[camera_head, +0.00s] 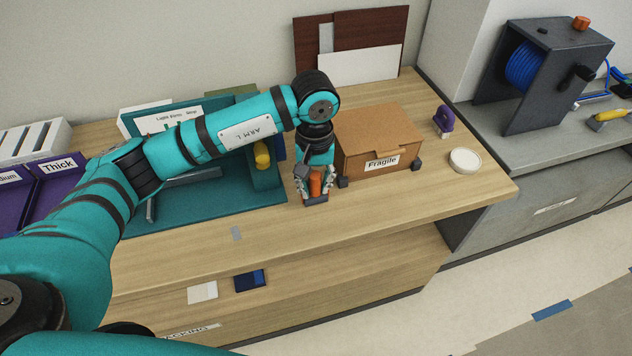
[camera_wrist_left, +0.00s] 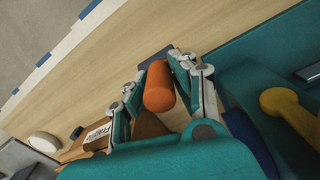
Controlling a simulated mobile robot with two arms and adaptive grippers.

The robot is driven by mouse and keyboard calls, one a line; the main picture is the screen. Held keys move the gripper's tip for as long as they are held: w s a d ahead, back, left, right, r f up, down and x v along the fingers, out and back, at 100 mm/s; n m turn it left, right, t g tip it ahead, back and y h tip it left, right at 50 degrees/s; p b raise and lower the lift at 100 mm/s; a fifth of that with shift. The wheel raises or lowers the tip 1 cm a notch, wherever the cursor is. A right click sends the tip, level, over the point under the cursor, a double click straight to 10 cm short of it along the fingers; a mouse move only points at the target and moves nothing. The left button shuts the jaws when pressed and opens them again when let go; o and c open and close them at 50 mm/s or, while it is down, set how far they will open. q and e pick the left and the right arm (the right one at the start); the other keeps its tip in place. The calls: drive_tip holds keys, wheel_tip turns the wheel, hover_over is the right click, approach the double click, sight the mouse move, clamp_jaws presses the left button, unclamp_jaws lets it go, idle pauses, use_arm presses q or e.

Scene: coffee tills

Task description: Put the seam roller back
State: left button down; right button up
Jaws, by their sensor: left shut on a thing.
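The seam roller shows as an orange cylinder-shaped handle (camera_head: 316,184), also seen in the left wrist view (camera_wrist_left: 159,88). My left gripper (camera_head: 315,190) points down over the table between the teal stand and the cardboard box, with its fingers on both sides of the orange handle. It is shut on the handle. The lower end of the tool is mostly hidden by the fingers, and I cannot tell whether it touches the table. The teal stand (camera_head: 220,198) is left of the gripper and has a yellow-handled thing (camera_head: 262,155) at its right side. My right gripper is not in view.
A cardboard box marked Fragile (camera_head: 383,133) stands just right of my left gripper. A purple tool (camera_head: 444,121) and a white round roll (camera_head: 465,160) lie further right. Purple bins (camera_head: 62,190) are at the left. The table's front strip is mostly clear.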

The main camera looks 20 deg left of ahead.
sight(316, 189)
use_arm(q)
drive_tip(key=shift+w+a+f, duration=0.1)
drive_tip(key=shift+w, duration=0.65)
wheel_tip(316, 189, down, 3)
drive_tip(key=shift+s+r+p, duration=0.1)
drive_tip(key=shift+r+p, duration=0.1)
drive_tip(key=shift+p, duration=0.7)
drive_tip(key=shift+f, duration=0.4)
drive_tip(key=shift+f, duration=0.1)
drive_tip(key=shift+f+b, duration=0.15)
drive_tip(key=shift+b, duration=0.15)
drive_tip(key=c, duration=1.1)
unclamp_jaws()
